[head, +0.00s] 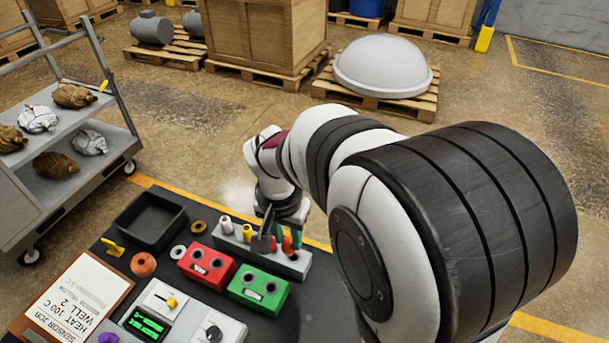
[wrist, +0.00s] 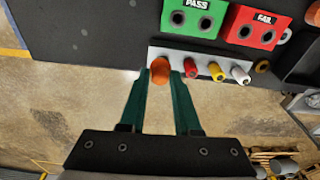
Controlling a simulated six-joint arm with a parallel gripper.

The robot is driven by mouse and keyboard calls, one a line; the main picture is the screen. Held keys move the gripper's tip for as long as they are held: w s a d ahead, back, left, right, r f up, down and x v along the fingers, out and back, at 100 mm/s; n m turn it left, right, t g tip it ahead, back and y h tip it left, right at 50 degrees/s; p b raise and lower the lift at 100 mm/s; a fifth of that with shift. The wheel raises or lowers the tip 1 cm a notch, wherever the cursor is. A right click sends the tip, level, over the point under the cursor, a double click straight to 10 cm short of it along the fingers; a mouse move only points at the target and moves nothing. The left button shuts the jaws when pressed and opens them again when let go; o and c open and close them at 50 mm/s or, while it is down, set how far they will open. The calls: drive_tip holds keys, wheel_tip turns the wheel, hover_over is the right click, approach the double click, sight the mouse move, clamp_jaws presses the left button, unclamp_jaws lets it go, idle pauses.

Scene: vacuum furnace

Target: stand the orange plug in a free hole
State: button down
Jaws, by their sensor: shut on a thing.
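My gripper (wrist: 160,82) has teal fingers closed on the orange plug (wrist: 159,70), at the left end of a pale grey rack (wrist: 205,57). I cannot tell whether the plug's foot is in the rack or above it. Red (wrist: 190,67), yellow (wrist: 216,71) and white (wrist: 240,75) plugs stand in the rack. The green PASS block (wrist: 193,12) and red FAIL block (wrist: 255,25) each show two dark, empty-looking holes.
A black tray (head: 150,222), an orange ring (head: 143,265), a yellow piece (head: 113,247) and small washers lie left of the blocks. A sign board (head: 78,300) and a device with a green screen (head: 148,325) are at the front. A trolley (head: 60,190) stands beyond the table.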

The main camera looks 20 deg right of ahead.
drive_tip(key=s+a+n, duration=0.3)
drive_tip(key=a+n, duration=0.4)
drive_tip(key=a, duration=0.9)
drive_tip(key=s+a+f+n, duration=0.2)
drive_tip(key=s+a+n, duration=0.1)
drive_tip(key=a, duration=0.3)
drive_tip(key=s+a+f+n+y, duration=0.1)
drive_tip(key=s+a+f+n, duration=0.1)
drive_tip(key=s+a, duration=0.3)
drive_tip(key=shift+s+a+f+n+y, duration=0.3)
drive_tip(key=shift+s+a+f+n, duration=0.1)
drive_tip(key=shift+a, duration=0.35)
drive_tip(key=shift+f, duration=0.35)
drive_tip(key=shift+f, duration=0.55)
drive_tip(key=shift+f, duration=0.1)
drive_tip(key=shift+f, duration=0.3)
drive_tip(key=shift+c, duration=0.7)
unclamp_jaws()
